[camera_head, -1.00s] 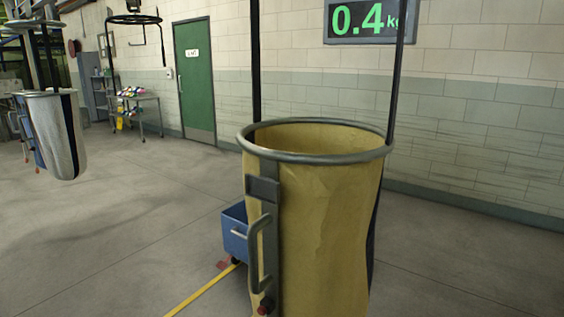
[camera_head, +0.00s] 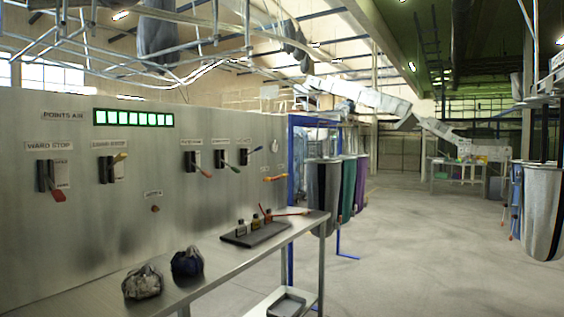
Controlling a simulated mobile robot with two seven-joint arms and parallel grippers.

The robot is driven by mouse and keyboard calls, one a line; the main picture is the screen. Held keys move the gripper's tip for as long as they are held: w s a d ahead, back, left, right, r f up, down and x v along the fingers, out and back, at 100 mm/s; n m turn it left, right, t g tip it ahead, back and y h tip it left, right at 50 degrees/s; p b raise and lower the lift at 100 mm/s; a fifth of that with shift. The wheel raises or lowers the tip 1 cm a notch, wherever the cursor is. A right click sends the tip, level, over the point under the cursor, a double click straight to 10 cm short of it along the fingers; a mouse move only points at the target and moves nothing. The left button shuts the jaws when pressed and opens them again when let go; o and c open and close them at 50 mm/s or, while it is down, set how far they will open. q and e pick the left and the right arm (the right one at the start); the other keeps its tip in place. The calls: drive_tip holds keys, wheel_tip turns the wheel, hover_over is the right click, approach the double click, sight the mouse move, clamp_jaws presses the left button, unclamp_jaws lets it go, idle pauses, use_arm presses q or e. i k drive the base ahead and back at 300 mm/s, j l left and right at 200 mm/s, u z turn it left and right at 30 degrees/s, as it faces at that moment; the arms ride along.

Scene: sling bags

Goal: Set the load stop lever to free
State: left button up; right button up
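A grey metal control panel (camera_head: 90,230) fills the left side of the view. The leftmost lever, under a label like "ward stop" (camera_head: 48,145), has a red-orange handle (camera_head: 57,194) pointing down. Neither of my grippers is in view.
More levers (camera_head: 222,162) sit further right on the panel. A metal bench (camera_head: 235,257) in front holds two wrapped bundles (camera_head: 187,262) and a dark tray (camera_head: 255,236) with small bottles. Hanging bags (camera_head: 325,200) stand beyond. The floor (camera_head: 420,255) at right is open.

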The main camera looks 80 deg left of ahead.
sight(121, 156)
drive_tip(key=u, duration=3.4)
drive_tip(key=i+u, duration=0.1)
drive_tip(key=i+l+z, duration=0.1)
drive_tip(key=i+z, duration=0.25)
drive_tip(key=i, duration=0.2)
drive_tip(key=i+z, duration=0.35)
drive_tip(key=i, duration=0.25)
drive_tip(key=i+j+z, duration=0.35)
drive_tip(key=i, duration=0.2)
drive_tip(key=l, duration=0.1)
